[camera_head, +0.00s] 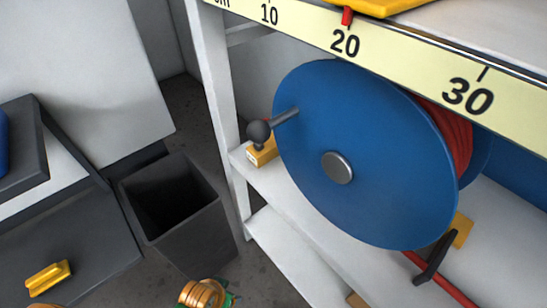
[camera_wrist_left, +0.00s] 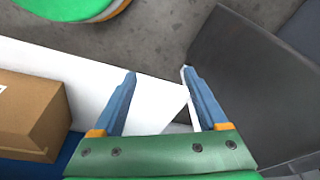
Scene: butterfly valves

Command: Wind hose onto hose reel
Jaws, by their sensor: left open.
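The hose reel (camera_head: 370,150) has a large blue disc with a grey hub and stands on a white shelf in the head view. Red hose (camera_head: 446,130) is wound behind the disc. A red length of hose (camera_head: 452,290) runs off low at the right, past a black bracket (camera_head: 434,258). A crank handle with a dark round knob (camera_head: 259,132) sticks out at the reel's left edge. My left gripper (camera_wrist_left: 158,74) is open in the left wrist view, with nothing between its fingers. The reel's back is hidden. My right gripper is not in view.
A dark open bin (camera_head: 180,215) stands left of the white shelf post (camera_head: 215,90); it also shows in the wrist view (camera_wrist_left: 245,80). A cardboard box (camera_wrist_left: 35,112) lies at the wrist view's left. A yellow measuring strip (camera_head: 400,55) crosses above the reel.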

